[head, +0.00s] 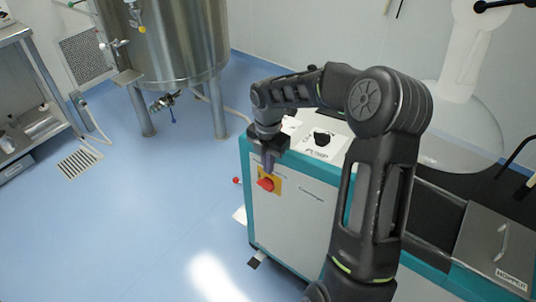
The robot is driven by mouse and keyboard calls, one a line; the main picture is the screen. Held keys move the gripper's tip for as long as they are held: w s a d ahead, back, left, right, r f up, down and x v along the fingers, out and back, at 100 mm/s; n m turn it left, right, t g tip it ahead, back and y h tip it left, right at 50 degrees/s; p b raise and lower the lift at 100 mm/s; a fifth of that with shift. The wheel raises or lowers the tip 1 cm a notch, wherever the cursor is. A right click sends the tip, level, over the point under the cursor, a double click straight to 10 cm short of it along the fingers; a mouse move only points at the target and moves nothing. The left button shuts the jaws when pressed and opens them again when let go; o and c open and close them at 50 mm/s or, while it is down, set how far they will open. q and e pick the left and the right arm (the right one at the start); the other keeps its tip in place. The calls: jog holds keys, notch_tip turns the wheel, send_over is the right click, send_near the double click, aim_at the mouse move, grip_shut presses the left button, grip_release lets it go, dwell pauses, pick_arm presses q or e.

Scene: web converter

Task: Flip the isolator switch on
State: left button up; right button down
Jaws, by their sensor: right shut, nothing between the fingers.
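The isolator switch (266,184) is a red knob on a yellow plate, on the side panel of a white and teal machine (290,225). My right gripper (268,166) points down just above the red knob and covers its upper part. Its fingers are shut with nothing held. I cannot tell whether the fingertips touch the knob, or which way the knob is turned. My left gripper is not in view.
A black knob (322,137) sits on the machine's top panel. A hopper lid (500,248) is at the lower right. A steel tank (175,40) stands at the back left, beside a metal shelf (30,110). The blue floor (150,230) at left is clear.

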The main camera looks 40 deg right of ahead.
aim_at(270, 189)
notch_tip(270, 189, down, 8)
jog(key=shift+p, duration=0.4)
jog(key=shift+s+d+f, duration=0.15)
jog(key=shift+s+f, duration=0.1)
jog(key=shift+s, duration=0.25)
jog(key=shift+w, duration=0.1)
jog(key=shift+w+a+r, duration=0.2)
jog(key=shift+w+r, duration=0.15)
jog(key=shift+w, duration=0.3)
